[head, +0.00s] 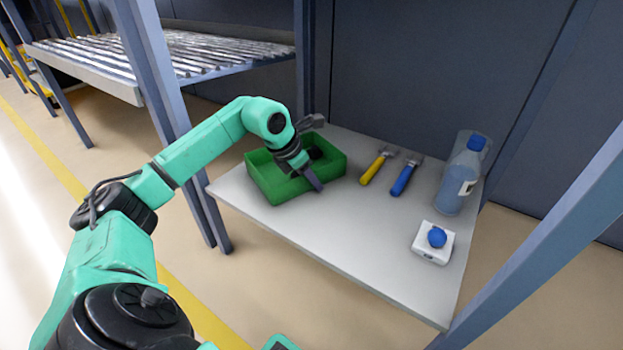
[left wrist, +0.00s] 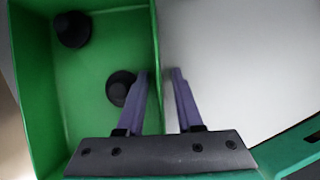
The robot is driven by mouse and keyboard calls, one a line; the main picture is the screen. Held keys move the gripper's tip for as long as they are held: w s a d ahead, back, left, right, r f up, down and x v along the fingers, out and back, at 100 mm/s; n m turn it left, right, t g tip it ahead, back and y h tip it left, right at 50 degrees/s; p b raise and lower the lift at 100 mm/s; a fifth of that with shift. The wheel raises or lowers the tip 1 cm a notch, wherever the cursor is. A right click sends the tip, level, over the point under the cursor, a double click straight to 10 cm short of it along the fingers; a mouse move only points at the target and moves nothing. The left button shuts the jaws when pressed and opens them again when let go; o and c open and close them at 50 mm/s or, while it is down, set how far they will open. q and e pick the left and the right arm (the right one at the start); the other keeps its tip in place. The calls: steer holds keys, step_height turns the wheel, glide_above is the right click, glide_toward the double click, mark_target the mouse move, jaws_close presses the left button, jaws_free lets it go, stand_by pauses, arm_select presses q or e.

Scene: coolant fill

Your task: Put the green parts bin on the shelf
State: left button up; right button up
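The green parts bin (head: 275,184) sits on the pale shelf board (head: 330,238), at its left back part. It also shows in the left wrist view (left wrist: 88,110), with two dark round parts inside. My left gripper (head: 315,184) reaches down over the bin's near right wall. In the left wrist view, my left gripper (left wrist: 160,75) has its fingers apart, one inside the bin and one outside, with the wall between them. A gap shows between the wall and the outer finger. My right gripper is not in view.
A yellow-handled tool (head: 374,170), a blue-handled tool (head: 403,179) and a blue-capped bottle (head: 461,178) stand or lie right of the bin. A white block with a blue knob (head: 434,243) is at the front right. Posts (head: 168,110) flank the board. Its front middle is clear.

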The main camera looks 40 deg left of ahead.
arm_select(q)
steer(key=shift+r, duration=0.1)
steer(key=shift+s+a+r, duration=0.1)
steer(key=shift+r, duration=0.25)
steer(key=p+v, duration=0.2)
steer(key=v, duration=0.3)
steer(key=shift+p, duration=0.4)
steer(key=v, duration=0.5)
steer(key=shift+s, duration=0.15)
steer(key=shift+s+r, duration=0.25)
steer(key=shift+r, duration=0.35)
